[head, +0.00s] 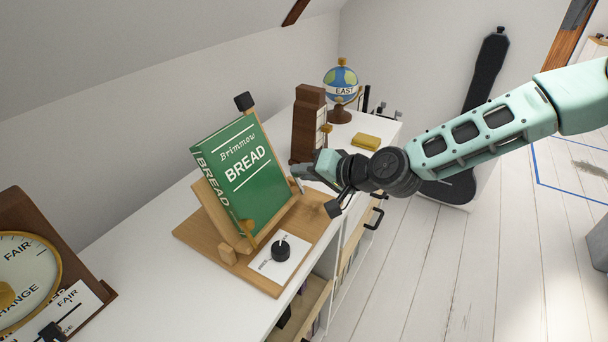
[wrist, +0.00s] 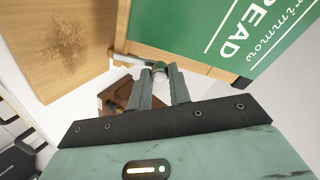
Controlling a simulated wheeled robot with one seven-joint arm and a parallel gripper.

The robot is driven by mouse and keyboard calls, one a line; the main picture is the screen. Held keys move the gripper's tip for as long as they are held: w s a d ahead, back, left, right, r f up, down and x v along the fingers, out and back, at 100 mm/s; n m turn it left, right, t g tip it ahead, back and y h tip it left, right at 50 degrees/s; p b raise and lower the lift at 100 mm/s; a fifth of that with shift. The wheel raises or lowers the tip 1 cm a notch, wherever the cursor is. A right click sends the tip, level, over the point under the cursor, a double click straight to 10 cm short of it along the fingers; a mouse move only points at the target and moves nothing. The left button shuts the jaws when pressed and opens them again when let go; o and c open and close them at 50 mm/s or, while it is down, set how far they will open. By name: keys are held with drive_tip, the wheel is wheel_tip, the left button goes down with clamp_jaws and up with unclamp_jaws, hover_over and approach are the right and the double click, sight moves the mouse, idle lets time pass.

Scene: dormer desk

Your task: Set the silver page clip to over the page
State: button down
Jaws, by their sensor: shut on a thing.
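A green book (head: 240,170) titled "Brimmow BREAD" leans on a wooden stand (head: 205,195) on the white desk. The silver page clip (head: 298,185) is at the book's lower right corner, and it also shows in the wrist view (wrist: 138,62). My gripper (head: 303,172) reaches in from the right and is shut on the clip's rounded end; its fingers (wrist: 160,84) hide part of it. The clip's arm lies close to the stand's wooden ledge; I cannot tell whether it touches the page. A gold clip (head: 246,238) stands at the book's lower left corner.
A black knob (head: 281,250) on a white card sits on the stand's base in front. A brown wooden tower (head: 308,125), a globe (head: 341,88) and a yellow block (head: 366,142) stand behind. A dial instrument (head: 25,275) is at left. Bare desk lies between.

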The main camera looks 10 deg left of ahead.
drive_tip(key=shift+w+d+m, duration=0.1)
drive_tip(key=shift+w+m, duration=0.15)
drive_tip(key=shift+m, duration=0.25)
drive_tip(key=c, duration=1.3)
unclamp_jaws()
drive_tip(key=shift+d+r, duration=0.1)
drive_tip(key=v, duration=1.7)
drive_tip(key=shift+s+b, duration=0.2)
drive_tip(key=shift+b, duration=0.2)
